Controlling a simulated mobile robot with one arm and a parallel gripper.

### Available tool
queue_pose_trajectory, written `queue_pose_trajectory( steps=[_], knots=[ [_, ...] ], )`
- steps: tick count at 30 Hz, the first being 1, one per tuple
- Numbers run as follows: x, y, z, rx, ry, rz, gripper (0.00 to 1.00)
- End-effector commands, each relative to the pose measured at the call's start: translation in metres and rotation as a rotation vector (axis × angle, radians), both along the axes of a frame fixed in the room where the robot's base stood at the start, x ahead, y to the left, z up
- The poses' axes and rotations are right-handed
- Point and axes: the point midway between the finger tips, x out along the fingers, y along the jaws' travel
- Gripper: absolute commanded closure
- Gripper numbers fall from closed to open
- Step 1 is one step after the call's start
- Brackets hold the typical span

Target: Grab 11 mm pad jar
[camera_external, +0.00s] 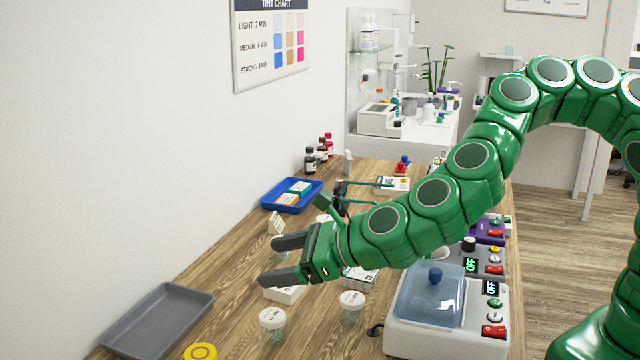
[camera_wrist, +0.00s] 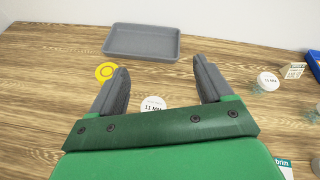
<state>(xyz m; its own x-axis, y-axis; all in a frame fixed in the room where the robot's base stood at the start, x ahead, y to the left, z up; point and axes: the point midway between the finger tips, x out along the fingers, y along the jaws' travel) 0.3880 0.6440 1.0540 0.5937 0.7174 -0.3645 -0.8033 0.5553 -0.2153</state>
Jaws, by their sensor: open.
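In the wrist view, a clear jar with a white lid (camera_wrist: 153,104), printed "11 MM", shows between my fingers, its lower part hidden by my gripper. My gripper (camera_wrist: 160,65) is open and empty. In the external view, my gripper (camera_external: 270,260) is above the table, its two dark fingers pointing left. A white-lidded jar (camera_external: 272,318) stands nearer the camera than the fingers, and another jar (camera_external: 352,302) stands to its right; their lid print is hard to read. A further white-lidded jar (camera_wrist: 267,80) stands right of my fingers in the wrist view, its label too small to read surely.
A grey tray (camera_external: 157,322) and a yellow disc (camera_external: 200,352) lie at the table's left. A blue tray (camera_external: 290,207) holds small boxes, with dark bottles behind it. A white device with a clear blue-knobbed cover (camera_external: 432,306) stands at the right. Wood between tray and jars is clear.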

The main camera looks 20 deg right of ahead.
Motion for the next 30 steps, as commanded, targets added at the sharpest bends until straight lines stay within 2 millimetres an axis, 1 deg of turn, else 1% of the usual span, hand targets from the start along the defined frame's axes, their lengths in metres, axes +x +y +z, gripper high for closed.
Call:
queue_pose_trajectory(
  steps=[1, 6, 9, 12, 16, 21, 30],
  knots=[
    [-0.008, 0.005, -0.015, 0.012, 0.029, -0.033, 0.2],
    [-0.022, 0.01, -0.053, 0.071, 0.106, -0.186, 0.2],
    [-0.03, 0.008, -0.076, 0.098, 0.136, -0.269, 0.2],
    [-0.037, 0.005, -0.092, 0.124, 0.152, -0.338, 0.2],
    [-0.042, 0.0, -0.106, 0.148, 0.16, -0.398, 0.2],
    [-0.043, -0.002, -0.114, 0.159, 0.165, -0.429, 0.2],
    [-0.024, 0.007, -0.121, 0.161, 0.16, -0.433, 0.2]
  ],
)
